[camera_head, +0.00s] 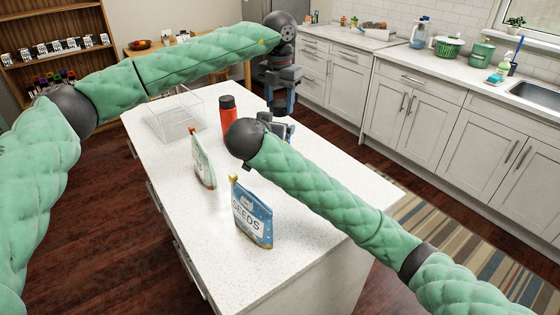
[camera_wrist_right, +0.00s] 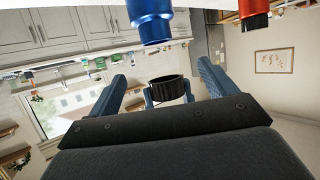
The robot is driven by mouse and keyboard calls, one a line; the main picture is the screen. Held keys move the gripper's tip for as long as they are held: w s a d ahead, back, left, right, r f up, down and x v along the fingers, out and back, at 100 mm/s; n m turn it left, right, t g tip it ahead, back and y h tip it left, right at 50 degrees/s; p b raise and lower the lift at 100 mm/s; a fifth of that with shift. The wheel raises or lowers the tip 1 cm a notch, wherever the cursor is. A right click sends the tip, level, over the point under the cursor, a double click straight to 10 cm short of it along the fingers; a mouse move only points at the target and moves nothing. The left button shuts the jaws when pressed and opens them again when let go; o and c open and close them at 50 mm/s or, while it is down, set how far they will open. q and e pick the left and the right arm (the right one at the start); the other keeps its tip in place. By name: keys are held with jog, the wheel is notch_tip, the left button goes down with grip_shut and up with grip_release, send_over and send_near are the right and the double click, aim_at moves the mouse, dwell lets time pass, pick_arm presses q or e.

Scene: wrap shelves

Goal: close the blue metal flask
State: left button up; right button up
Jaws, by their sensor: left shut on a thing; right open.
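The blue metal flask (camera_wrist_right: 152,22) shows at the top of the right wrist view, which looks upside down. In the head view I cannot make it out clearly behind my right wrist. A black round cap (camera_wrist_right: 167,90) shows apart from the flask, between small blue fingertips. My left gripper (camera_head: 282,103) comes down over the far end of the island and is shut on this cap. My right gripper (camera_head: 287,129) is open and low over the island. In its wrist view its fingers (camera_wrist_right: 162,72) are spread, with the flask in front of them and nothing gripped.
A red bottle with a black cap (camera_head: 227,118), a clear box (camera_head: 175,122), a green-white pouch (camera_head: 203,165) and a blue seeds bag (camera_head: 252,215) stand on the white island (camera_head: 205,225). The red bottle also shows in the right wrist view (camera_wrist_right: 254,10). The island's right front is clear.

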aim_at(280, 116)
pick_arm(q)
jog(key=shift+w+f, duration=0.15)
jog(key=shift+w, duration=0.05)
jog(key=shift+s, duration=0.1)
pick_arm(e)
notch_tip(280, 116, down, 8)
jog(key=f, duration=0.1)
jog(key=x, duration=0.7)
jog(key=shift+w+r, duration=0.3)
jog(key=c, duration=1.5)
pick_arm(q)
jog(key=shift+f, duration=2.4)
pick_arm(e)
jog(key=shift+o, duration=0.2)
pick_arm(q)
jog(key=shift+f, duration=0.1)
jog(key=shift+f, duration=0.8)
jog(key=shift+f, duration=0.6)
